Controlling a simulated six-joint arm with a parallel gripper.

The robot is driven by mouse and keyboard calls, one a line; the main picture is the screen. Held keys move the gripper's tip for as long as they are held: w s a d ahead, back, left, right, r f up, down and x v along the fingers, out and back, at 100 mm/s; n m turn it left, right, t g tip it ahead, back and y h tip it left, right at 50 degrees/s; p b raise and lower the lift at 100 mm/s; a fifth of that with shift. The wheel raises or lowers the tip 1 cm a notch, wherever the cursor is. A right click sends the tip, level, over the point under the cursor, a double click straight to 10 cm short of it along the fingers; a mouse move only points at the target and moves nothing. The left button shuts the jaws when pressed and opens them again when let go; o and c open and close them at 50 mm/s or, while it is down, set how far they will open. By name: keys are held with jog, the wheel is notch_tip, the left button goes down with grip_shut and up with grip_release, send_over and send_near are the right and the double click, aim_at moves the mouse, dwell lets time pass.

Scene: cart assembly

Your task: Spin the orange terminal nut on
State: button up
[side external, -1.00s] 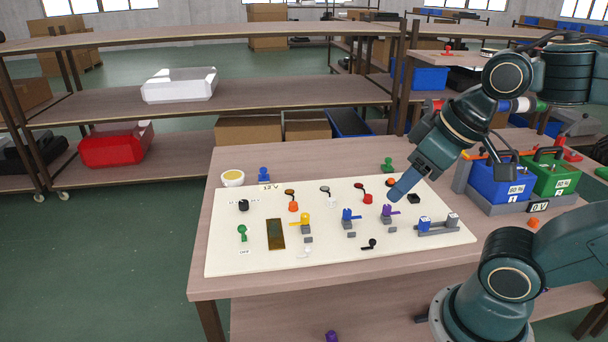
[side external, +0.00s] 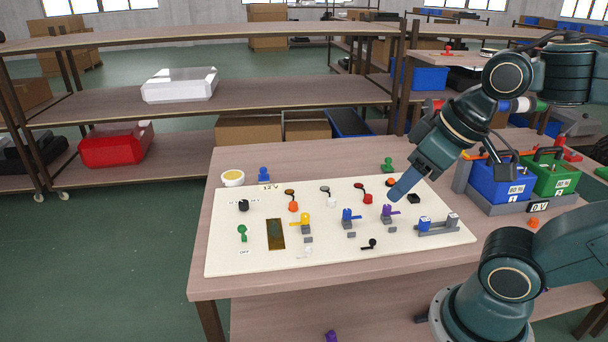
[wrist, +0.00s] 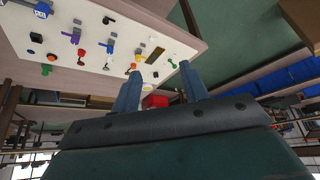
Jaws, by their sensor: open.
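A cream board (side external: 232,259) lies on the table. An orange piece (side external: 293,206) sits at its back left, by a dark lug. A second orange-red round piece (side external: 391,182) is at the board's back right. A small orange block (side external: 533,222) lies on the table by the battery rack. I cannot tell which is the terminal nut. My gripper (side external: 395,194) hangs over the board's right part, near the purple lever (side external: 388,211). In the wrist view its two fingers (wrist: 160,88) are apart with nothing held between them. An orange piece (wrist: 133,66) shows beyond the left finger.
Blue (side external: 346,216) and yellow (side external: 303,219) levers, a green knob (side external: 242,232) and white and red pieces stand on the board. Blue (side external: 500,188) and green (side external: 556,178) batteries stand at right. A yellow-filled bowl (side external: 232,178) is behind the board. The front table strip is clear.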

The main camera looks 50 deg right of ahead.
jog(key=w+d+m+g, duration=0.2)
jog(key=w+d+m, duration=0.2)
jog(key=w+m, duration=0.55)
jog(key=w+d+m+g, duration=0.1)
jog(key=w+d+m, duration=0.2)
jog(key=w+m, duration=0.7)
jog(key=w+d+f+m+g, duration=0.1)
jog(key=w+d+f+m, duration=0.4)
jog(key=w+f, duration=0.4)
jog(key=w+d+f+m+g, duration=0.1)
jog(key=w+d+f+m, duration=0.5)
jog(key=f, duration=0.5)
jog(key=w+m, duration=0.1)
jog(key=w, duration=0.1)
jog(key=shift+w+d+f+g, duration=0.2)
jog(key=shift+w+f+g, duration=0.1)
jog(key=shift+w, duration=0.1)
